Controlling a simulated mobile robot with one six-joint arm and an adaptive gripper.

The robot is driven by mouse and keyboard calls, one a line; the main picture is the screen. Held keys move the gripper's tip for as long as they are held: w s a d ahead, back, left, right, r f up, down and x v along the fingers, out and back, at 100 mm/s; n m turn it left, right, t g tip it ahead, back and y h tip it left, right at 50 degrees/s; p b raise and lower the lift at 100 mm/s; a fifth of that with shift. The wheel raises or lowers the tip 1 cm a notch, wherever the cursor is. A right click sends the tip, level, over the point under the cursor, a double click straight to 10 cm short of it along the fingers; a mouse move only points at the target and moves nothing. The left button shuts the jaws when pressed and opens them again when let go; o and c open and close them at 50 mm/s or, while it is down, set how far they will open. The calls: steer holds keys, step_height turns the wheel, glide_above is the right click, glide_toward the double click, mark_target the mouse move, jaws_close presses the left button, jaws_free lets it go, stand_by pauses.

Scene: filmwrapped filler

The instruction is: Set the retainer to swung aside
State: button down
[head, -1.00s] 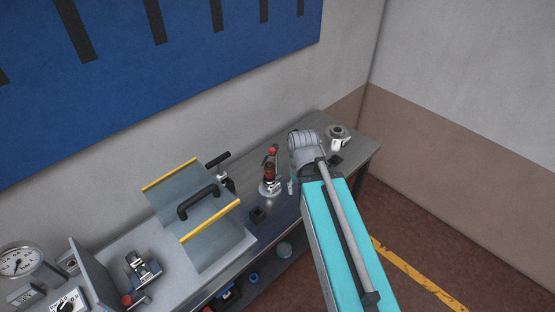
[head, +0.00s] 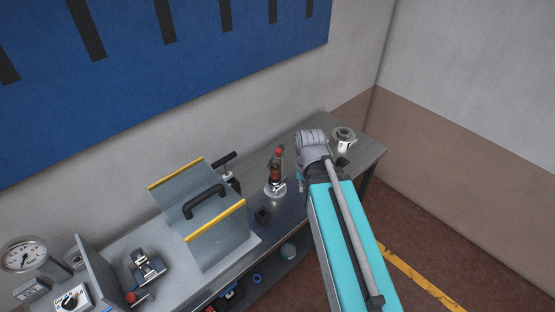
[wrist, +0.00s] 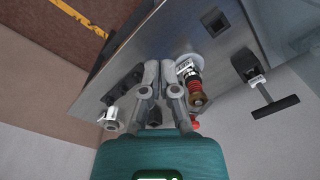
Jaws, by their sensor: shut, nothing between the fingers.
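A small upright fixture with a red top and an amber body (head: 276,172) stands on the metal bench (head: 325,130). It also shows in the wrist view (wrist: 195,90), just right of my fingers. I cannot tell which part of it, if any, is the retainer. My gripper (wrist: 158,72) is shut and empty, with its two fingers close together above the bench, beside the fixture. In the head view my arm hides most of the gripper, to the right of the fixture. Whether the fingers touch anything is unclear.
A clear guard with yellow edges and a black handle (head: 205,203) stands left of the fixture. A black T-handle (wrist: 275,105) sits near it. A white cup-like part (head: 344,138) is at the bench's right end. A gauge (head: 22,255) stands far left.

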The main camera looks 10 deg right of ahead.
steer(key=w+m+y, duration=0.2)
steer(key=w+m, duration=0.7)
steer(key=m, duration=0.1)
steer(key=m+t+y+b, duration=0.1)
steer(key=m+t+y, duration=0.1)
steer(key=m, duration=1)
glide_toward(275, 164)
steer(key=shift+s+d+r, duration=0.3)
steer(key=shift+d+r, duration=0.1)
steer(key=shift+d, duration=0.3)
steer(key=shift+s+d+r, duration=0.35)
steer(key=shift+d+r, duration=0.1)
steer(key=shift+d, duration=0.3)
steer(key=shift+s+d+r, duration=0.3)
steer(key=shift+d+r, duration=0.1)
steer(key=shift+d, duration=0.3)
steer(key=shift+f, duration=0.1)
steer(key=b+x, duration=0.3)
steer(key=a+b+x, duration=0.1)
steer(key=b+x, duration=0.2)
steer(key=x, duration=0.1)
steer(key=w+b+x, duration=0.1)
steer(key=b+x, duration=0.2)
steer(key=shift+a, duration=0.4)
steer(key=shift+w+a, duration=0.35)
steer(key=shift+a, duration=0.45)
steer(key=shift+w+d, duration=0.1)
steer(key=shift+d, duration=0.05)
